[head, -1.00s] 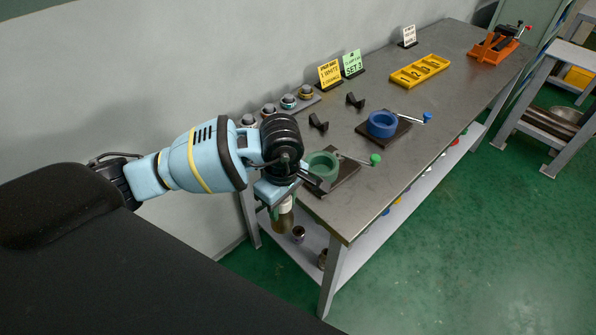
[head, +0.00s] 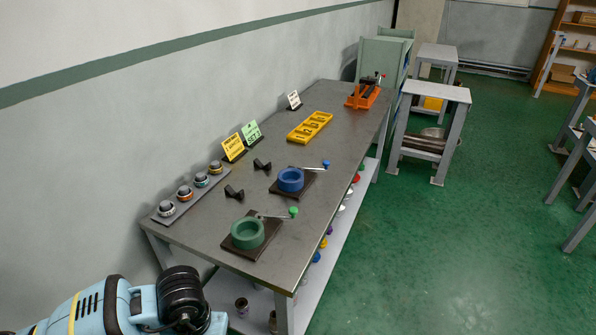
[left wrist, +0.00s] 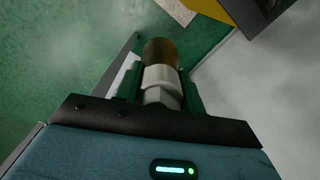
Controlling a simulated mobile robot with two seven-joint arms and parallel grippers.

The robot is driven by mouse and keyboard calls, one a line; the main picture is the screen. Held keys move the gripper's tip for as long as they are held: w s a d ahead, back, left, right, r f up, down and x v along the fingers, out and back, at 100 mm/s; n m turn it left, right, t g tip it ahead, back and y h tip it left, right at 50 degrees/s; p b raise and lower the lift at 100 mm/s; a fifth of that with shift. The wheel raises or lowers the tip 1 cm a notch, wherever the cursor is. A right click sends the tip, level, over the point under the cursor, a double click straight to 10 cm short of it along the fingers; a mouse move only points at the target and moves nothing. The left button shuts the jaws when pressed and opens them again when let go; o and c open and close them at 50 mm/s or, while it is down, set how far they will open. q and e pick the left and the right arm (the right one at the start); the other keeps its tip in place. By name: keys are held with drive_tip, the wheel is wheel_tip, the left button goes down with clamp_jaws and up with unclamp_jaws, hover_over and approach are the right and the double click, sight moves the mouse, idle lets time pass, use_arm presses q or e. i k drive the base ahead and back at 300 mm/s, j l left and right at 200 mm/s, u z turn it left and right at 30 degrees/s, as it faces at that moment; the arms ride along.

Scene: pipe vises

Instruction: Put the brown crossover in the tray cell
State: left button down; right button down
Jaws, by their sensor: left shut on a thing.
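My left gripper (left wrist: 160,88) is shut on the brown crossover (left wrist: 161,54), a brown-topped fitting with a pale collar, in the left wrist view. In the head view only part of my left arm shows at the bottom left; its fingers and the crossover are out of frame there. The yellow tray (head: 294,133) with several cells lies on the far half of the bench, well beyond my left arm. The insides of its cells are too small to read. My right gripper is not in view.
The grey bench (head: 215,213) holds a green vise ring (head: 248,233), a blue vise ring (head: 291,180) with handles, black rests (head: 234,192), a row of knobs (head: 185,191), sign cards (head: 233,147) and an orange vise (head: 363,97). Green floor (head: 420,260) is clear at right.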

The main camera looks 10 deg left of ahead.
sight(311, 126)
drive_tip(key=l+z, duration=0.15)
drive_tip(key=z, duration=0.3)
drive_tip(key=l+z, duration=0.15)
drive_tip(key=z, duration=0.3)
drive_tip(key=l+z, duration=0.1)
drive_tip(key=z, duration=0.35)
drive_tip(key=i+l+z, duration=0.1)
drive_tip(key=z, duration=0.35)
drive_tip(key=i+l+u, duration=0.1)
drive_tip(key=i, duration=0.5)
drive_tip(key=i+u, duration=0.15)
drive_tip(key=u, duration=0.25)
drive_tip(key=i+l+u, duration=0.1)
drive_tip(key=u, duration=0.3)
drive_tip(key=i+u, duration=0.1)
drive_tip(key=u, duration=0.3)
drive_tip(key=i+u, duration=0.15)
drive_tip(key=u, duration=0.2)
drive_tip(key=i+l+u, duration=0.1)
drive_tip(key=u, duration=0.3)
drive_tip(key=i+l+u, duration=0.1)
drive_tip(key=u, duration=0.25)
